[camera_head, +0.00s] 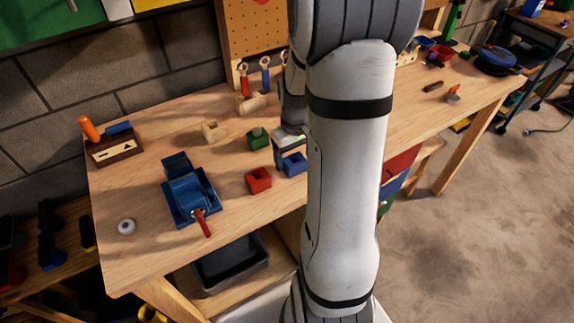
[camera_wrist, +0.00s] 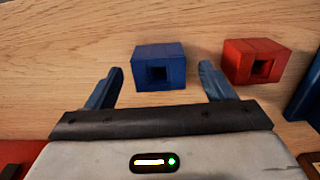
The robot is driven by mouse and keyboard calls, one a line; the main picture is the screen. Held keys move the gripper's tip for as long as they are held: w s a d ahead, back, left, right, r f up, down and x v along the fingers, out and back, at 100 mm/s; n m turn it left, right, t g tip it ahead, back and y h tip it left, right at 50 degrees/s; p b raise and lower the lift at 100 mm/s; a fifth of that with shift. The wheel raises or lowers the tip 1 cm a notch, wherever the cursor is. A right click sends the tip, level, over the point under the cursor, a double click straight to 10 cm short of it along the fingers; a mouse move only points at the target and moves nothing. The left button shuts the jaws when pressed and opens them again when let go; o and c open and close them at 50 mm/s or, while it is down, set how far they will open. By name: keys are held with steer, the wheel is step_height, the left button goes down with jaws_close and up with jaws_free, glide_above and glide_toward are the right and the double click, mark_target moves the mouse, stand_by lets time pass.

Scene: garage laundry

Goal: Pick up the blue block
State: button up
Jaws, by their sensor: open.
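The blue block (camera_wrist: 172,69) lies on the wooden workbench, a small box with a square hole in its near face. In the wrist view it sits between and just beyond the tips of my gripper (camera_wrist: 162,78), whose fingers are open and apart from it. In the head view the blue block (camera_head: 294,164) is beside my gripper (camera_head: 278,152), partly hidden by my arm. The gripper holds nothing.
A red block (camera_head: 259,180) lies just left of the blue block in the head view, and a green block (camera_head: 258,139) behind it. A blue vise (camera_head: 187,192) stands further left. A wooden block (camera_head: 215,131) lies further back. The bench's front edge is close.

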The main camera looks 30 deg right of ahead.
steer(key=shift+f, duration=1.4)
steer(key=shift+c, duration=0.2)
steer(key=c, duration=1)
